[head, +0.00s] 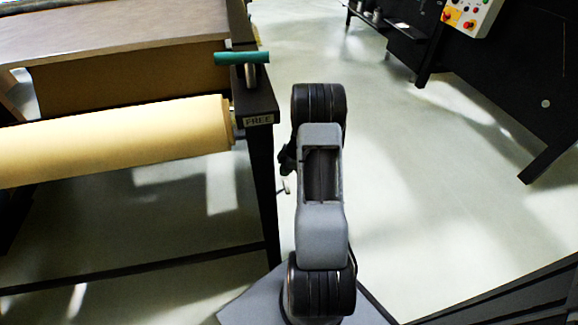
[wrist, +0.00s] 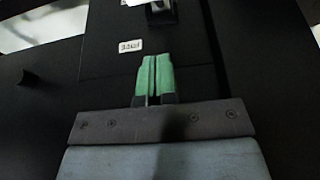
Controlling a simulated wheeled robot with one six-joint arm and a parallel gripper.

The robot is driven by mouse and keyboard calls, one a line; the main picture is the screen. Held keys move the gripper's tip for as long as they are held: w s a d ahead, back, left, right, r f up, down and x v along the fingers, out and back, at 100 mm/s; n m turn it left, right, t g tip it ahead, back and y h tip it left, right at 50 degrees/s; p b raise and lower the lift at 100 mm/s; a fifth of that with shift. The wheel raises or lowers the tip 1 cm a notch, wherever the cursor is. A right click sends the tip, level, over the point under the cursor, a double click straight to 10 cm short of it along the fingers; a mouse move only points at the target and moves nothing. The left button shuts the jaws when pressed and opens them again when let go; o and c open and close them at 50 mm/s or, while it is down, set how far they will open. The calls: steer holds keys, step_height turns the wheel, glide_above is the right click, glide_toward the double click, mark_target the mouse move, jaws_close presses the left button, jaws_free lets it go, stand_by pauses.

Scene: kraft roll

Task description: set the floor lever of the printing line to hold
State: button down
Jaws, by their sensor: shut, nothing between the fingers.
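A lever with a teal-green crossbar handle (head: 243,58) stands on the black corner post of the roll frame in the head view. A small plate marked FREE (head: 258,121) is on the post's front face, below the handle. The handle lies roughly level, across the post. In the wrist view my gripper (wrist: 155,75) shows two green fingers close together, shut and empty, in front of a dark surface. A small pale label (wrist: 130,46), too blurred to read, is just beyond the fingertips.
A kraft paper roll (head: 120,138) lies in the black frame at left, under a brown tabletop (head: 110,38). A control box with red and yellow buttons (head: 470,16) is at top right. Pale floor (head: 430,190) is open to the right of my arm.

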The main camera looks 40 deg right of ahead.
mark_target(285, 186)
steer(key=f, duration=0.1)
steer(key=f+b, duration=0.1)
steer(key=f, duration=0.3)
steer(key=shift+w+a+f+b, duration=0.15)
steer(key=shift+a+f+b, duration=0.05)
steer(key=shift+a+b, duration=0.1)
steer(key=shift+s+d+f, duration=0.2)
steer(key=shift+d+f, duration=0.25)
steer(key=shift+f, duration=0.35)
steer(key=shift+b, duration=0.3)
steer(key=shift+d+f+b, duration=0.3)
steer(key=shift+b, duration=0.1)
steer(key=shift+s, duration=0.1)
